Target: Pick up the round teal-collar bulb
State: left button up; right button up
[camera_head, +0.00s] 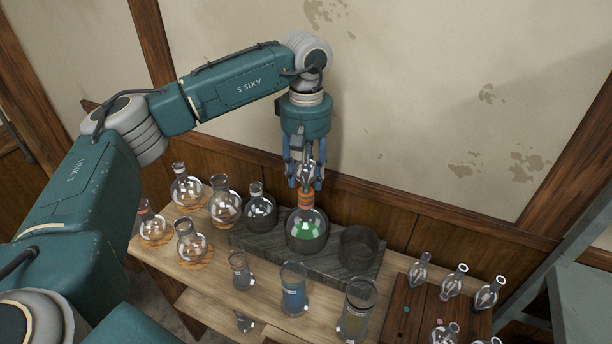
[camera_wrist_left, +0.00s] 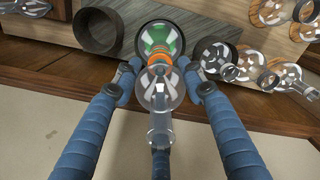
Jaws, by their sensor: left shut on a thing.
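My left gripper (camera_head: 306,178) is shut around a clear round glass bulb (camera_head: 308,171), directly above a large round flask (camera_head: 307,234) with green liquid. In the left wrist view the bulb (camera_wrist_left: 160,90) sits between the blue fingers (camera_wrist_left: 163,88), its narrow clear tube pointing towards the camera. Orange bands (camera_head: 306,199) show between bulb and flask; I cannot tell which piece each belongs to, and no teal collar shows clearly. The bulb appears lined up with the flask neck. More small clear bulbs (camera_head: 454,281) stand on a dark wooden board at right. My right gripper is not in view.
The flask stands on a dark grey slab (camera_head: 272,246) between a smaller flask (camera_head: 260,207) and an empty dark ring (camera_head: 358,247). Several flasks on cork rings (camera_head: 188,189) crowd the left. Beakers (camera_head: 293,289) line the front. The wall is close behind.

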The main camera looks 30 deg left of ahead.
aim_at(307, 146)
pick_arm(q)
notch_tip(307, 146, up, 10)
jog(key=shift+f+b, duration=0.1)
jog(key=shift+b, duration=1.05)
notch_tip(307, 146, up, 9)
jog(key=p, duration=0.1)
jog(key=shift+p, duration=0.35)
